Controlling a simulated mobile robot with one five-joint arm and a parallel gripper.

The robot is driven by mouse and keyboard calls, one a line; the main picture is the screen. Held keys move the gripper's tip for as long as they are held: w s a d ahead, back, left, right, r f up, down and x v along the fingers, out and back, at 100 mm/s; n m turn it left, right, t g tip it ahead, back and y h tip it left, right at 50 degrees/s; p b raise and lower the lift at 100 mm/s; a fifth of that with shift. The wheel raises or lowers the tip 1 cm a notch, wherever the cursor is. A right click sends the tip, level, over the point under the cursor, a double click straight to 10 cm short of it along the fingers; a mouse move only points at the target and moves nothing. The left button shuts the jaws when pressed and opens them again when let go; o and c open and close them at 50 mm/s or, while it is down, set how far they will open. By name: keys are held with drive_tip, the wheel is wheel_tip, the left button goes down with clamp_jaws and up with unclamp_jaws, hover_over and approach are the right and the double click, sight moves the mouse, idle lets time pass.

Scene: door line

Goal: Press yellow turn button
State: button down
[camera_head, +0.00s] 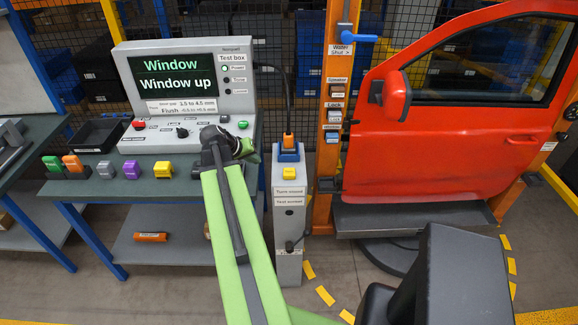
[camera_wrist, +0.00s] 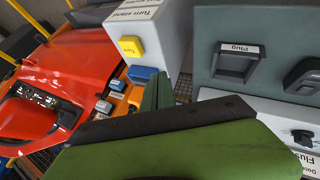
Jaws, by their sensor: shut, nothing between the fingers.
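The yellow turn button (camera_head: 289,173) sits on the grey post labelled "Turn stand" (camera_head: 289,215), right of my arm in the head view. In the wrist view the yellow button (camera_wrist: 131,46) is at the upper left, on the grey turn stand box (camera_wrist: 152,28). My gripper (camera_head: 250,153) is shut and empty, near the front right of the test box, left of the button and apart from it. In the wrist view my green fingers (camera_wrist: 158,92) point up, to the right of and below the button, with a gap between. Nothing hides the button in either view.
The test box (camera_head: 188,95) reads "Window up". Colored blocks, including another yellow one (camera_head: 162,171), stand on the bench (camera_head: 105,188). An orange plug in a blue holder (camera_head: 288,147) tops the post behind the button. A red car door (camera_head: 460,120) stands at the right.

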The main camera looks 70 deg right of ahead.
wheel_tip(320, 180, up, 4)
drive_tip(key=m+g+p, duration=0.1)
drive_tip(key=m+g, duration=0.1)
hover_over(294, 169)
drive_tip(key=w+a, duration=0.2)
drive_tip(key=a, duration=0.1)
drive_tip(key=shift+s+f+h, duration=0.1)
drive_tip(key=shift+f+h, duration=0.15)
drive_tip(key=shift+h, duration=0.15)
wheel_tip(294, 169, down, 9)
drive_tip(key=b, duration=0.8)
drive_tip(key=shift+r+b, duration=0.1)
drive_tip(key=shift+b, duration=0.3)
drive_tip(key=shift+f+b, duration=0.45)
